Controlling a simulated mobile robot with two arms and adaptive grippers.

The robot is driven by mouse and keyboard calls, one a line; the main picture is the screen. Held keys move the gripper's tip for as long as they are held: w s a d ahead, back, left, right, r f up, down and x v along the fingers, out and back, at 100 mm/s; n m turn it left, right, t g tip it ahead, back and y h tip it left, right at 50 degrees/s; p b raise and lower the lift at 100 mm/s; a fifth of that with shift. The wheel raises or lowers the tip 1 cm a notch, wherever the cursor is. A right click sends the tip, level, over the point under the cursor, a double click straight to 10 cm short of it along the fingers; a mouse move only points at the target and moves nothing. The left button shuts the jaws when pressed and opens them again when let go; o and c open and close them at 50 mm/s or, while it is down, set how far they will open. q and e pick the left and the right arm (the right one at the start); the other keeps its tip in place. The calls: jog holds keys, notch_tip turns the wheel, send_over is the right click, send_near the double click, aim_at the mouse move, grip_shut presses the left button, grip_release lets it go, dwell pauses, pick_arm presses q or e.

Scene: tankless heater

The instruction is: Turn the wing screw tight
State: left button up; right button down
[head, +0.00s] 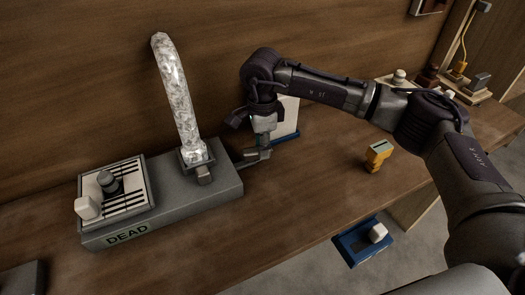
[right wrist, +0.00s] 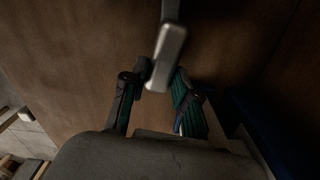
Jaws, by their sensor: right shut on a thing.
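The grey heater unit (head: 205,195) stands on the wooden bench with the word DEAD on its front. A small grey metal piece sticks out from its right end, and I take it for the wing screw (head: 251,159). In the right wrist view the wing screw (right wrist: 167,57) is a pale flat tab on a thin stem. My right gripper (head: 264,147) reaches down beside the unit's right end. In the right wrist view its fingers (right wrist: 160,82) are closed around the tab's lower end. The exact contact is dark and partly hidden. My left gripper is not in view.
A clear crinkled tube (head: 178,100) rises from the unit. A white and blue object (head: 288,118) stands right behind my gripper. The bench between is clear.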

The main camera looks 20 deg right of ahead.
jog(key=shift+w+r+n, duration=0.15)
jog(key=shift+n, duration=0.15)
jog(key=c, duration=0.9)
grip_release()
notch_tip(320, 180, up, 12)
jog(key=shift+f, duration=0.1)
